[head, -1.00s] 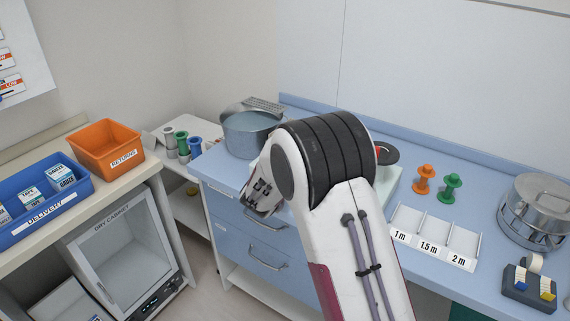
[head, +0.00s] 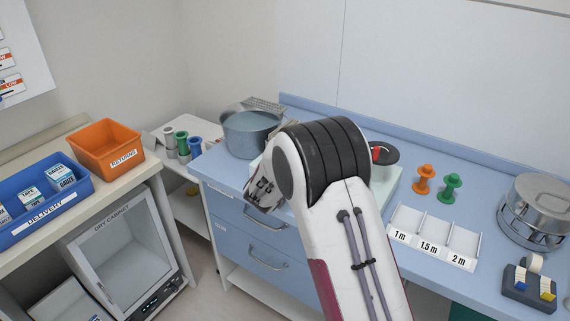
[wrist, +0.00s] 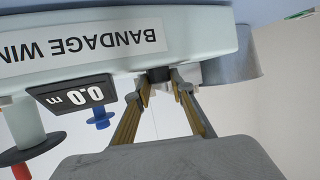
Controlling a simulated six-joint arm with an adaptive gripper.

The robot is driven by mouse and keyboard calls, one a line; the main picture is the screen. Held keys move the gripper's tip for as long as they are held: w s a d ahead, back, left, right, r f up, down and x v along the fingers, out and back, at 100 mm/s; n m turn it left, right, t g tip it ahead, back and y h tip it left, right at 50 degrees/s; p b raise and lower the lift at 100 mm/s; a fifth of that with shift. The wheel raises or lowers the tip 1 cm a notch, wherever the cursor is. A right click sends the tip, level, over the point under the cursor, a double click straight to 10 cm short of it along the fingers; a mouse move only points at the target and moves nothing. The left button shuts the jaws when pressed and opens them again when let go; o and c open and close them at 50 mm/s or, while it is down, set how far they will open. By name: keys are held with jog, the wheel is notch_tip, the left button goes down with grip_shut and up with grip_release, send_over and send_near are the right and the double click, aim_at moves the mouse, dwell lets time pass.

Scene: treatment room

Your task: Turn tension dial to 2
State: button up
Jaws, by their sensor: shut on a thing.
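The bandage winder (wrist: 200,45) is a pale housing that appears upside down in the wrist view. A small dark dial (wrist: 160,75) sits on its edge. My gripper (wrist: 161,88) has its two fingers shut on this dial, one on each side. I cannot read any number or pointer on the dial. A black display (wrist: 75,96) on the winder reads 0.0 m. In the head view my arm hides most of the winder (head: 392,183) and the dial.
On the blue counter are an orange spool (head: 423,180), a green spool (head: 449,188), a tray (head: 434,237) marked 1 m, 1.5 m and 2 m, and a steel pot (head: 537,208). A water basin (head: 250,133) stands behind my arm. A blue peg (wrist: 101,118) is near the display.

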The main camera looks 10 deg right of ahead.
jog(key=shift+a+r+m+g+h, duration=0.1)
jog(key=shift+m+g+h, duration=0.3)
jog(key=shift+m+h, duration=0.3)
dwell(0.3)
jog(key=o, duration=1.1)
jog(key=v, duration=1.2)
